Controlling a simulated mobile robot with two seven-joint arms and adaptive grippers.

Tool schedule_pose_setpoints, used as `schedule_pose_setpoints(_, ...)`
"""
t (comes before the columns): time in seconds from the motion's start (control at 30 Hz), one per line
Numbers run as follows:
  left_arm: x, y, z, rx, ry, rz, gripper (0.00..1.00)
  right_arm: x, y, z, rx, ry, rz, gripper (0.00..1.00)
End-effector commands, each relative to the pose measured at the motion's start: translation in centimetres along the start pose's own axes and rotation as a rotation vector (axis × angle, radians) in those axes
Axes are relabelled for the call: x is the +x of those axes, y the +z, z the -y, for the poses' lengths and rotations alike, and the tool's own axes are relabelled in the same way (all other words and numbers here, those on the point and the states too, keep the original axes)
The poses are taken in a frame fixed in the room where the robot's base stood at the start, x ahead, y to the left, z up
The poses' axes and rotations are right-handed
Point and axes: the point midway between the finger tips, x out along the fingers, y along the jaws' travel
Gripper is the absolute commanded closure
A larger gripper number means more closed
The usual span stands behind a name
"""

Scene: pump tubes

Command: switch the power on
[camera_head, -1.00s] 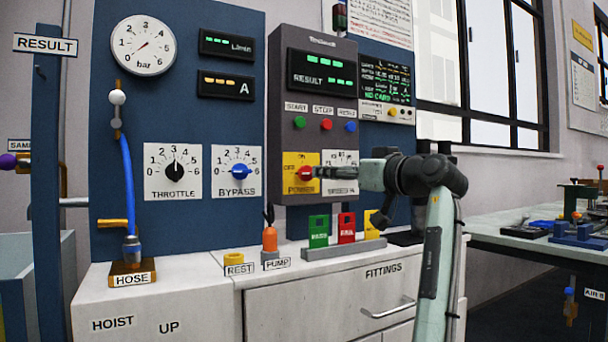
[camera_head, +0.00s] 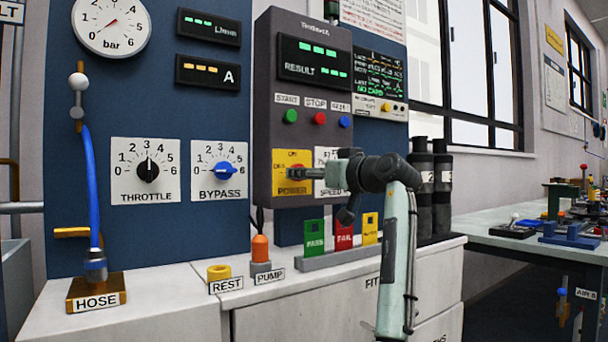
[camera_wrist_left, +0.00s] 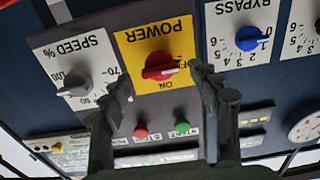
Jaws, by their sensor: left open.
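The POWER switch is a red rotary knob (camera_wrist_left: 158,66) on a yellow plate (camera_head: 283,160), low on the dark grey control box (camera_head: 262,100). In the left wrist view, which is upside down, its white mark points right, towards the partly hidden OFF label; ON is at the bottom. My left gripper (camera_wrist_left: 161,80) is open, its two fingers on either side of the knob with visible gaps. In the head view my left gripper (camera_head: 294,174) lies over the plate and mostly hides the knob. Contact cannot be told. My right gripper is not in view.
The SPEED knob (camera_wrist_left: 76,82) and the blue BYPASS knob (camera_wrist_left: 250,40) flank the POWER plate. START (camera_head: 290,116) and STOP (camera_head: 319,118) buttons sit above. Below are coloured cards (camera_head: 314,238) in a rack and an orange PUMP plug (camera_head: 260,248).

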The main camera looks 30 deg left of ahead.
Motion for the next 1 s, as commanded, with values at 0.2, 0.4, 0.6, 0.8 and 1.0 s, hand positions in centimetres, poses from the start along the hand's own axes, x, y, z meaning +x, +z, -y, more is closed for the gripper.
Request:
schedule_pose_setpoints(0.2,2.1,0.0,0.0,0.000,0.000,-0.001,0.38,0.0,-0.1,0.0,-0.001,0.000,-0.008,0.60)
schedule_pose_setpoints(0.4,2.3,0.0,0.0,0.001,0.000,0.000,0.38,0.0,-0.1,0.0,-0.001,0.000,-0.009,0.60)
schedule_pose_setpoints(0.6,2.3,0.0,0.0,0.001,0.000,0.000,0.52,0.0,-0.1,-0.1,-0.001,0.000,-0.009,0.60)
schedule_pose_setpoints(0.8,2.3,0.0,0.0,0.001,0.001,0.000,0.76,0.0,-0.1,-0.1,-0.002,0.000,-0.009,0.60)
schedule_pose_setpoints(1.0,2.3,0.0,0.0,0.003,0.001,0.000,0.88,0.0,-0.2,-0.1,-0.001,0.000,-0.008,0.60)
